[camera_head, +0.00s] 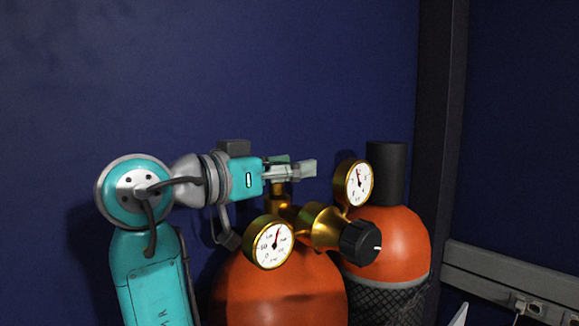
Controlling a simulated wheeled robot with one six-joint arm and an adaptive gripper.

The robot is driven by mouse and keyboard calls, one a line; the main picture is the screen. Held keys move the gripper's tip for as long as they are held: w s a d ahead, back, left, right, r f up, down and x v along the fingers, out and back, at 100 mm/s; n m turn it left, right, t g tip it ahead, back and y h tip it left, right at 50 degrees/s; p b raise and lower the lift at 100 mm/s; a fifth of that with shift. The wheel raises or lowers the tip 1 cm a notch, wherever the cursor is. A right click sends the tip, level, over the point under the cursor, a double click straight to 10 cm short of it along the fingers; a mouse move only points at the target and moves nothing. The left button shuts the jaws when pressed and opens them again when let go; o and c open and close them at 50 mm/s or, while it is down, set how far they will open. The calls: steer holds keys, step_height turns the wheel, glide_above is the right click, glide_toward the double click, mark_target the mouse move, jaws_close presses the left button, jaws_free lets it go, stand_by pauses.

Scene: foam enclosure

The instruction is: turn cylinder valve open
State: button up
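An orange cylinder (290,300) stands in front, with a brass valve (278,206) rising from its top. A small green piece (279,158), which looks like the valve's handwheel, shows partly behind my gripper (304,170). My gripper reaches in from the left, level with the top of the valve, and its grey fingers cross in front of the green piece. I cannot tell whether they touch it or how far apart they are. A brass regulator (319,228) with a black knob (360,243) and two gauges sits on the valve's right and front.
A second orange cylinder (398,240) with a black cap (387,172) and dark netting stands behind to the right. One gauge (269,245) sits low below my gripper, the other (358,182) just right of it. A grey rail (505,278) runs along the right wall. Above is free.

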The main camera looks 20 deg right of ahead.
steer(key=c, duration=0.5)
steer(key=shift+t, duration=0.5)
steer(key=shift+o, duration=0.2)
steer(key=shift+w+a+f+n+t+y, duration=0.1)
steer(key=shift+w+a+n+t+y, duration=0.05)
steer(key=shift+n+t+y, duration=0.85)
steer(key=shift+w+a+r+n+t+y, duration=0.1)
steer(key=shift+w+n+t+y, duration=0.1)
steer(key=shift+n+t+y, duration=0.8)
steer(key=shift+w+a+f+n+t+y, duration=0.15)
steer(key=shift+n+t+y, duration=0.55)
steer(key=shift+n+t, duration=0.6)
steer(key=shift+t, duration=0.3)
steer(key=o, duration=0.9)
steer(key=shift+o, duration=0.2)
steer(key=v, duration=1.2)
steer(key=shift+r, duration=0.25)
